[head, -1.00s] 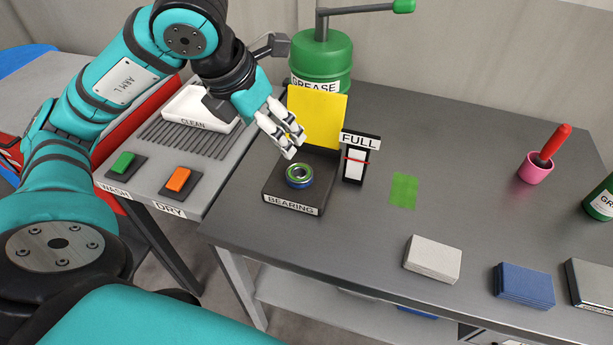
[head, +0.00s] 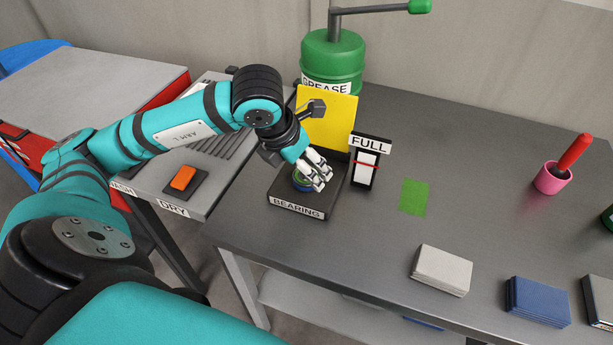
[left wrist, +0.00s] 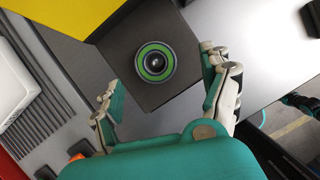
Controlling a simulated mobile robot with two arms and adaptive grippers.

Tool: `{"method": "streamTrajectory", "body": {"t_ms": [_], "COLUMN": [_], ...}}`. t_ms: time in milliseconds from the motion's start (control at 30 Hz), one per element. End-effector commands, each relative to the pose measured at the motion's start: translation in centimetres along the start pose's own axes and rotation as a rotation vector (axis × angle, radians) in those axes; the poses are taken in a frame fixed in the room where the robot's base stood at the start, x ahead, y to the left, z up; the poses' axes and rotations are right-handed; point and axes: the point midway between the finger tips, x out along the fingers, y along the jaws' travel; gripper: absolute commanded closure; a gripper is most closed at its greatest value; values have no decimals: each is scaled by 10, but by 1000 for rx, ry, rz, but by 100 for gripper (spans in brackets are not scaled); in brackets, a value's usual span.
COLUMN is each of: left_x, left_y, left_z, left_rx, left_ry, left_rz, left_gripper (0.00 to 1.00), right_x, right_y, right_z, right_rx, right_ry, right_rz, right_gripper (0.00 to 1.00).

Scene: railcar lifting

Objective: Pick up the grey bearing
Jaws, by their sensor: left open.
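The bearing (head: 299,183) sits on the dark stand labelled BEARING (head: 312,209), partly hidden by my left gripper in the head view. The bearing (left wrist: 154,62) shows whole in the left wrist view as a round grey-rimmed part with a green ring and a dark centre. My left gripper (head: 320,184) is open, with its fingers close over the bearing. In the left wrist view the bearing lies between and just beyond the spread fingers of the left gripper (left wrist: 163,76). My right gripper is not in view.
A yellow panel (head: 328,118) rises behind the stand, with a green grease drum (head: 334,62) beyond. A gauge marked FULL (head: 366,164) stands close on the right. A green patch (head: 414,197), grey block (head: 441,270) and pink cup (head: 552,179) are farther right. Bare tabletop lies between.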

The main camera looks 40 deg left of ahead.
Motion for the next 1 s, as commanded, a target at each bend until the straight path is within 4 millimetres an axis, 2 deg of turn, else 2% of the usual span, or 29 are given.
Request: {"method": "streamTrajectory", "body": {"t_ms": [300, 600, 1000], "left_x": [43, 49, 49], "left_y": [6, 7, 7], "left_z": [0, 0, 0], "left_rx": [-2, -1, -1], "left_ry": [4, 1, 1], "left_rz": [-1, 1, 1], "left_gripper": [20, 20, 71], "right_x": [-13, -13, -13], "right_y": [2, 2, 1], "right_z": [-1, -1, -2], "right_rx": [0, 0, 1], "right_ry": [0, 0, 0], "right_rz": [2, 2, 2], "right_gripper": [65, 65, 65]}}
